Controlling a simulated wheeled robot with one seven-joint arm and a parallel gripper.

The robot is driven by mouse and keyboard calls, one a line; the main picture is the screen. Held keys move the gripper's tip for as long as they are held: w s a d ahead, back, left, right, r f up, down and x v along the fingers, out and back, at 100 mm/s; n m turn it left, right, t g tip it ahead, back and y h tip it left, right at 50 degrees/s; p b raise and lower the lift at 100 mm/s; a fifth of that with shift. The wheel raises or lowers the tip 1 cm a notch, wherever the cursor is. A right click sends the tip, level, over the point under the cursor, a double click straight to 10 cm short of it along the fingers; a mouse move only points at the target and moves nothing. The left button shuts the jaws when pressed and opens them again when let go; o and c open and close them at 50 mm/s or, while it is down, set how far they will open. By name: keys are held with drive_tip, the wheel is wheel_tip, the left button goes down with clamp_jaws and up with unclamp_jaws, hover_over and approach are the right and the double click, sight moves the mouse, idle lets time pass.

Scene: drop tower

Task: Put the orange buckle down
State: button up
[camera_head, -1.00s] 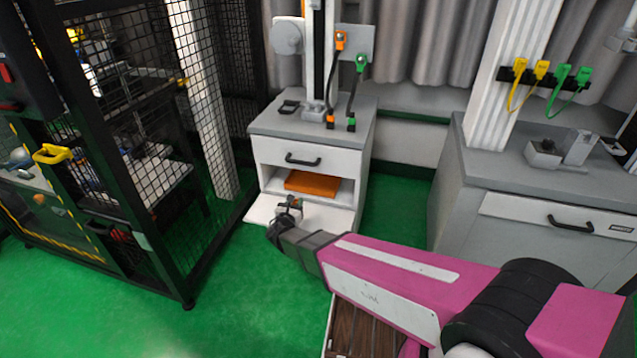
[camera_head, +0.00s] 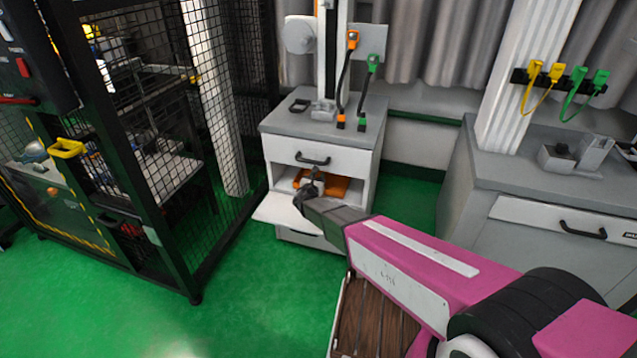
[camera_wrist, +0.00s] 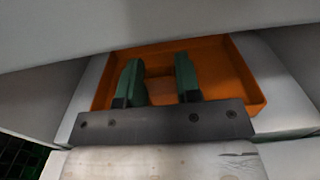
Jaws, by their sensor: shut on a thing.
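My gripper (camera_head: 311,190) reaches into the open compartment of the grey-white cabinet (camera_head: 322,160). In the wrist view, its two green fingers (camera_wrist: 158,64) stand apart, above an orange tray (camera_wrist: 237,72), with a lighter orange-brown patch (camera_wrist: 159,88) between them. This seems to be the orange buckle held in the fingers; its outline blends into the tray and cannot be made out clearly. In the head view the orange tray (camera_head: 340,189) shows partly behind my gripper, and the buckle cannot be picked out.
The drawer front (camera_head: 313,159) hangs close above the compartment, and its side walls are near. A lowered white flap (camera_head: 275,210) lies in front. A black mesh cage (camera_head: 160,130) stands at left and a grey workbench (camera_head: 540,180) at right.

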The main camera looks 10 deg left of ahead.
drive_tip(key=shift+w, duration=0.4)
drive_tip(key=shift+w+f, duration=0.3)
drive_tip(key=shift+s+f, duration=0.1)
drive_tip(key=shift+f, duration=1.35)
drive_tip(key=shift+f, duration=0.2)
drive_tip(key=o, duration=0.9)
drive_tip(key=shift+r, duration=0.15)
